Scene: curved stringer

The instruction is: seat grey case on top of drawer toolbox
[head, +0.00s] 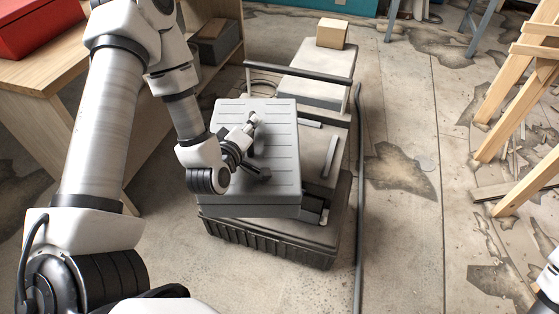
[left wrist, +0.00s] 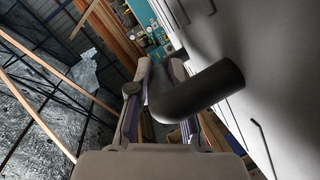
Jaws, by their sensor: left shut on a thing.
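The grey case (head: 282,160), with a ridged top, lies roughly flat over the left part of the drawer toolbox. The toolbox's grey top (head: 314,152) shows to the right of the case, with pale strips on it. The case hides the rest of that top, so I cannot tell whether the two touch. My left gripper (head: 252,146) is shut on the dark handle on the case's top. In the left wrist view, the dark handle (left wrist: 205,88) passes between the fingers, beside the case's grey face (left wrist: 255,85). My right gripper is out of view.
A dark ribbed base (head: 270,243) is below the case. Behind are a dark bar (head: 297,72) and a pale box (head: 318,75) bearing a cardboard box (head: 332,33). A wooden bench (head: 45,85) is at left, wooden trestles (head: 515,115) at right.

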